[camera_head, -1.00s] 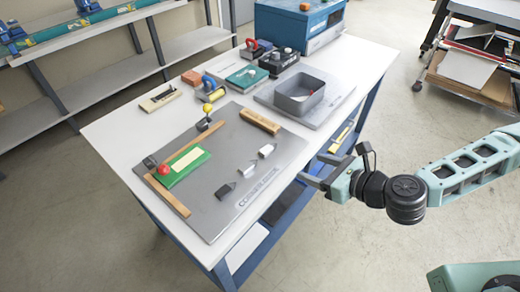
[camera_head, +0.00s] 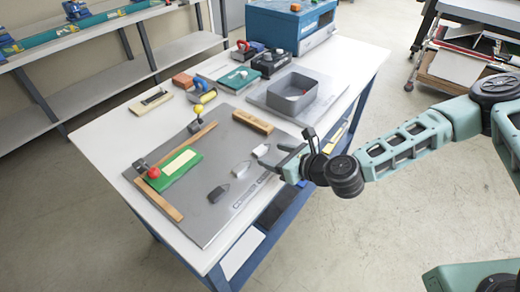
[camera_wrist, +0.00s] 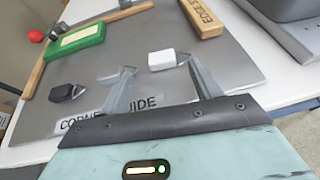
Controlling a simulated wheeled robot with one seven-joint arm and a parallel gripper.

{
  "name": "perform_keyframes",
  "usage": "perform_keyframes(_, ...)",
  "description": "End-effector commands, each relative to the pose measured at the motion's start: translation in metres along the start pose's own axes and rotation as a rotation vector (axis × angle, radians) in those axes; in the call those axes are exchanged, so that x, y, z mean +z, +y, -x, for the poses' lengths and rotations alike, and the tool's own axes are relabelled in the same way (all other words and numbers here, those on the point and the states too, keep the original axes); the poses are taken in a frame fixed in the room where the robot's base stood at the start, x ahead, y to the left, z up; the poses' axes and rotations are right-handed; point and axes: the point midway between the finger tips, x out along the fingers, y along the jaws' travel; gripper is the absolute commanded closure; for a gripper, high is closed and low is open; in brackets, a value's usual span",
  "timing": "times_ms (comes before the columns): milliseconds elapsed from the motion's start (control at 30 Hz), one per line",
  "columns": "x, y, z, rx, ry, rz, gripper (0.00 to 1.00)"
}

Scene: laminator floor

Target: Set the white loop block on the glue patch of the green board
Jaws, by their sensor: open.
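The white loop block (camera_head: 261,150) lies on the grey mat near its right edge; the wrist view shows it (camera_wrist: 161,60) just beyond and between my fingertips, apparently not gripped. My gripper (camera_head: 270,161) is open and low by the mat's right edge; both fingers show in the wrist view (camera_wrist: 160,73). The green board (camera_head: 186,169) lies on the mat's left part, against wooden strips. Its pale cream glue patch (camera_head: 178,162) is bare. The patch is also in the wrist view (camera_wrist: 75,38), upper left.
A light grey block (camera_head: 240,169) and a dark grey block (camera_head: 217,194) lie in a row with the white one; my left finger partly hides the light one. A wooden bar (camera_head: 252,121) and a grey bin (camera_head: 292,98) are farther back. Red and yellow knobs stand by the strips.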

Motion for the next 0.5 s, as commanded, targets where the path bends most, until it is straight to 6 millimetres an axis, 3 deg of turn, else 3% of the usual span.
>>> perform_keyframes(300, 0.004, -0.002, -0.038, 0.001, 0.001, 0.001, 0.36)
perform_keyframes(500, 0.002, -0.003, -0.052, 0.000, 0.000, 0.001, 0.36)
